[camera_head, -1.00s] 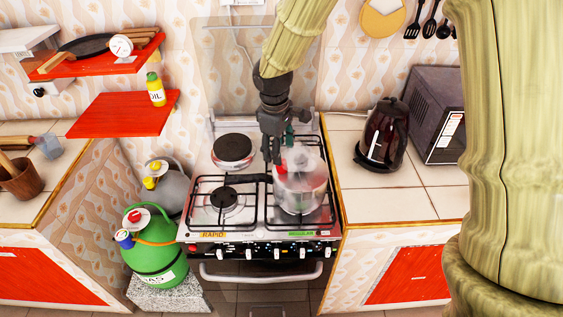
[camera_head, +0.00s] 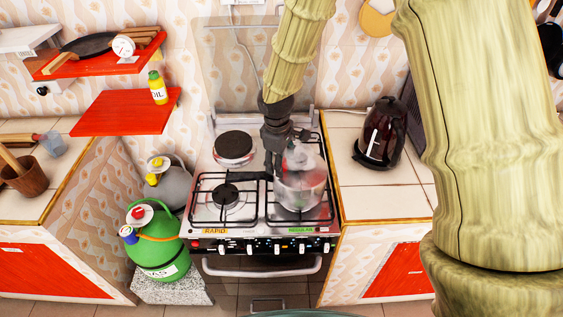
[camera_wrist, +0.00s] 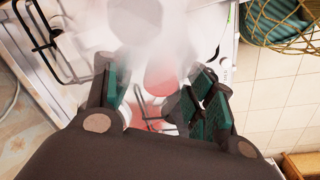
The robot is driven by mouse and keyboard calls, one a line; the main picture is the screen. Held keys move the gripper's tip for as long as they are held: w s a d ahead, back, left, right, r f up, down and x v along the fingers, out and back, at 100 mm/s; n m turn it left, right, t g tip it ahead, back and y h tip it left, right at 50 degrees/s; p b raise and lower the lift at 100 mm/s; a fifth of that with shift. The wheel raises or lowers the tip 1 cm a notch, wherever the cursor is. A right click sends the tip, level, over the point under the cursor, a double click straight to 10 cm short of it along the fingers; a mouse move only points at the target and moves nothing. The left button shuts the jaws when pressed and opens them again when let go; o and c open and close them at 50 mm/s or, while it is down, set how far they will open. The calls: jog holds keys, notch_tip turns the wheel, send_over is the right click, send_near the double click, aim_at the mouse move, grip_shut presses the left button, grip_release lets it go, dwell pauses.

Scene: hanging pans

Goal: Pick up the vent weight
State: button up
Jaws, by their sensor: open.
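A pressure cooker (camera_head: 302,188) stands on the front right burner of the stove, veiled by pale steam, its long dark handle pointing left. My gripper (camera_head: 273,165) is low over the stove, at the cooker's upper left side. In the wrist view my gripper (camera_wrist: 158,90) has its green-padded fingers spread apart. A blurred red shape (camera_wrist: 162,72) shows through the steam between and beyond the fingers; I cannot tell whether it is part of the cooker. I cannot make out the vent weight clearly in either view.
A dark kettle (camera_head: 382,135) stands on the right counter. Red shelves (camera_head: 125,113) hang at the left, with an oil bottle (camera_head: 158,88) on the lower one. A green gas cylinder (camera_head: 155,240) stands left of the stove. A wire basket (camera_wrist: 285,22) shows in the wrist view.

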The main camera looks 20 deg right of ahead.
jog(key=c, duration=1.2)
jog(key=shift+o, duration=0.2)
